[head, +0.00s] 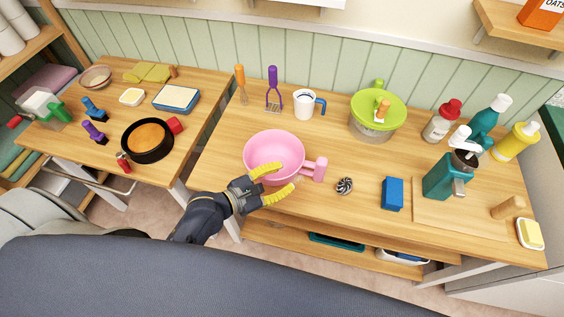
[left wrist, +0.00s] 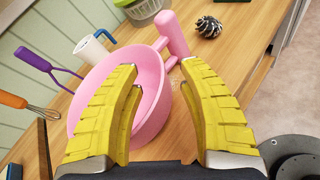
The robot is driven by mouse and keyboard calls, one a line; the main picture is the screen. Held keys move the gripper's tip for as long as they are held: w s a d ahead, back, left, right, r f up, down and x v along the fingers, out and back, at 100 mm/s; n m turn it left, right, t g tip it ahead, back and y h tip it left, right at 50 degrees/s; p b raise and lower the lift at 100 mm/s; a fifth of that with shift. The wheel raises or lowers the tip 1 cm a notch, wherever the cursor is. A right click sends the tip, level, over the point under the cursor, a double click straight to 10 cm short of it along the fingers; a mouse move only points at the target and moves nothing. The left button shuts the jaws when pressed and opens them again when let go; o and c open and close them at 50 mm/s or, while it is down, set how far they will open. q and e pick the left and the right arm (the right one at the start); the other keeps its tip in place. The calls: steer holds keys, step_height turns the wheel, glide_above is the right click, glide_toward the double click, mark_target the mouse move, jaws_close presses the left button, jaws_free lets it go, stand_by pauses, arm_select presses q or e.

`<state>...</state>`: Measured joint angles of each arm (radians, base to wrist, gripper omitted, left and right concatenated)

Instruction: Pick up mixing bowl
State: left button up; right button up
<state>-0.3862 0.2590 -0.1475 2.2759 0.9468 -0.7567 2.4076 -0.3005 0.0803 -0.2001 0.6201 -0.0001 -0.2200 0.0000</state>
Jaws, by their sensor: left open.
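The pink mixing bowl (head: 262,148) stands upright on the wooden counter, with a thick pink handle (head: 320,169) pointing right. It also shows in the left wrist view (left wrist: 152,75), beyond the fingers. My left gripper (head: 279,181) has yellow ribbed fingers and is open at the bowl's near right side. In the head view, one fingertip overlaps the bowl's near wall and the other lies just in front of the handle. In the left wrist view the rim passes behind the left finger, and the gap between the fingers is empty. Contact cannot be told. My right gripper is not in view.
A dark whorled object (head: 344,186) and a blue block (head: 392,194) lie right of the handle. A white mug (head: 304,104), a purple masher (head: 273,90) and an orange whisk (head: 240,84) stand behind the bowl. A green-lidded spinner (head: 377,112) is back right.

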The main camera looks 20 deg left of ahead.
mark_target(290, 174)
arm_select(q)
steer(key=shift+x, duration=2.3)
steer(key=shift+c, duration=0.2)
jaws_close()
